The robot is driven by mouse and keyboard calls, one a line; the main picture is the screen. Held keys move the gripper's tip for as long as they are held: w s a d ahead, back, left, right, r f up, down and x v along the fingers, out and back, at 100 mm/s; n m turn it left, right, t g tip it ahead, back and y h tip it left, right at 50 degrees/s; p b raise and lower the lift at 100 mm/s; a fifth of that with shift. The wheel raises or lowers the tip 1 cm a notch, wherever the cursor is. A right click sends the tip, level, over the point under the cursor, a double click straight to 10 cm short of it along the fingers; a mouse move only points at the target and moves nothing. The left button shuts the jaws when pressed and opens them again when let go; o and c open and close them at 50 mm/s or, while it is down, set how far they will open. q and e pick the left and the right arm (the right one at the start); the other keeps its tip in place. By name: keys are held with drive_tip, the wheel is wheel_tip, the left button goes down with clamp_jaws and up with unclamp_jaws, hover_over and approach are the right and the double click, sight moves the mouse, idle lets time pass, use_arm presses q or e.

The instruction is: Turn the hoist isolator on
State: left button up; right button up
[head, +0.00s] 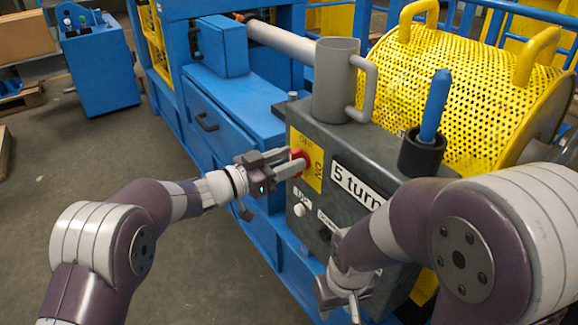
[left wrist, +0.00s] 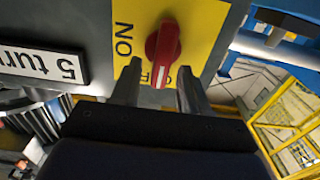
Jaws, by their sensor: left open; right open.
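The hoist isolator is a red rotary knob (head: 298,155) on a yellow plate (head: 314,176) marked ON and OFF, on the grey housing. In the left wrist view the red handle (left wrist: 163,50) points down the picture, partly covering the OFF lettering; ON stands to its left. My left gripper (head: 285,162) is at the knob, open; in the left wrist view its fingers (left wrist: 158,92) stand either side of the handle's lower end, with no clear contact. My right gripper (head: 346,293) is open and empty, low in front of the housing, partly hidden by my right arm.
The grey housing (head: 345,149) carries a "5 turn" label (head: 357,186), a white button (head: 299,210), a grey mug-like cup (head: 336,80) and a blue-handled tool in a dark holder (head: 422,152). A yellow perforated drum guard (head: 450,90) stands behind.

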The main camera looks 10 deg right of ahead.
use_arm(q)
drive_tip(key=shift+w+d, duration=0.15)
drive_tip(key=shift+d, duration=0.2)
clamp_jaws()
